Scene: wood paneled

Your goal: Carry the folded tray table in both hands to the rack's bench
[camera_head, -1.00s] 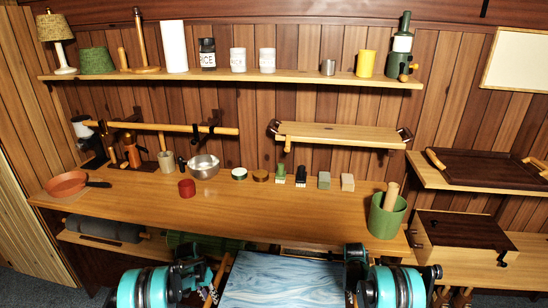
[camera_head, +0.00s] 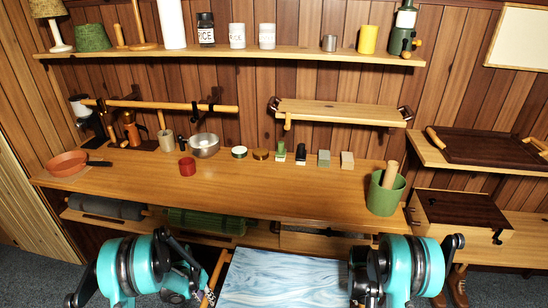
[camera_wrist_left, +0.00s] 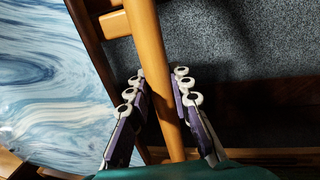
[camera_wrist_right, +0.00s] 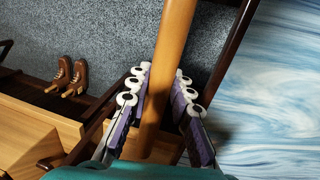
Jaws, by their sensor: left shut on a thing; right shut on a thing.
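The folded tray table shows its blue-and-white marbled top (camera_head: 280,278) at the bottom centre of the head view, between my two arms. My left gripper (camera_head: 207,284) is at its left side. In the left wrist view its fingers (camera_wrist_left: 160,90) are shut around a round wooden bar (camera_wrist_left: 147,42) of the table. My right gripper (camera_head: 354,276) is at its right side, and in the right wrist view its fingers (camera_wrist_right: 160,92) are shut around another wooden bar (camera_wrist_right: 173,42). The rack's bench (camera_head: 524,262) is at the right, below a shelf, with a dark-topped wooden box (camera_head: 462,210) on it.
A long counter (camera_head: 280,187) runs ahead, with a green pot (camera_head: 386,192) near its right end and several small items along its back. A lower shelf holds a rolled green mat (camera_head: 205,221). A dark tray (camera_head: 480,145) lies on the rack's shelf. Bare bench shows right of the box.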

